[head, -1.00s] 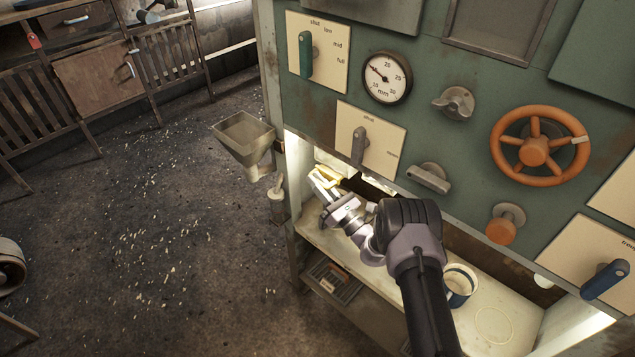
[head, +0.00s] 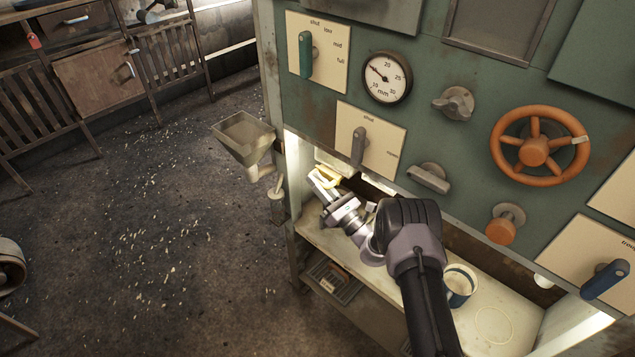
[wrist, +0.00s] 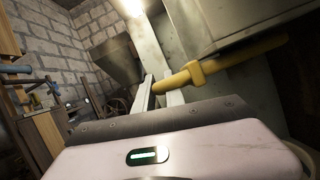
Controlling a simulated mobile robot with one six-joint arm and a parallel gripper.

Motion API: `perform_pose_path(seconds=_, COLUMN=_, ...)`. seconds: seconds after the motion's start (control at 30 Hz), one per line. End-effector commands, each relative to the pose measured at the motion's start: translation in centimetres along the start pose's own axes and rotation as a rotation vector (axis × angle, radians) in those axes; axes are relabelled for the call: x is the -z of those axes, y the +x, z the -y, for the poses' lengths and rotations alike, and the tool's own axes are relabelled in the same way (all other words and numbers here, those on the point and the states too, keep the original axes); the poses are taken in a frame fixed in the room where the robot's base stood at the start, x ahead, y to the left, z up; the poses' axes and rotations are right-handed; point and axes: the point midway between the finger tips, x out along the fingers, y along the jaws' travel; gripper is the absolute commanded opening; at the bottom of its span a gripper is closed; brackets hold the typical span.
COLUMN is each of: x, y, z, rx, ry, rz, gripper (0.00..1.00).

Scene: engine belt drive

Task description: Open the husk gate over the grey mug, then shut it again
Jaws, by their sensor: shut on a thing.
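A yellow handle (head: 329,174) sits under the left end of the green panel, in the lit recess. In the wrist view the yellow handle (wrist: 205,74) runs from a grey metal chute (wrist: 200,30) down to my fingers. I take it to be the husk gate's handle. My gripper (head: 321,177) is at the handle. In the wrist view my gripper (wrist: 160,90) is shut on the handle's tip. I cannot make out the grey mug; my arm and gripper cover part of the shelf. How far the gate is open cannot be seen.
A cream mug with a dark blue band (head: 460,284) stands on the pale shelf (head: 493,322), right of my arm. A hopper (head: 243,136) juts out at the panel's left. A grey lever (head: 358,144) and an orange wheel (head: 538,148) are on the panel above.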

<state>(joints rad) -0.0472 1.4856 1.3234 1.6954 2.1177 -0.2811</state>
Motion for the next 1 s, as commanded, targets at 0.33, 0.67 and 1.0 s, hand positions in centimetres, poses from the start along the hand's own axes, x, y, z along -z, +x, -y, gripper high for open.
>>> perform_pose_path(seconds=0.33, x=0.4, y=-0.1, z=-1.9, rx=0.0, ry=0.001, rz=-0.002, gripper=0.0)
perform_pose_path(seconds=0.67, x=0.4, y=-0.1, z=-1.8, rx=0.0, ry=0.0, rz=-0.001, gripper=0.23)
perform_pose_path(seconds=1.0, x=0.7, y=-0.8, z=-1.3, rx=-0.001, ry=0.001, rz=-0.001, gripper=0.23)
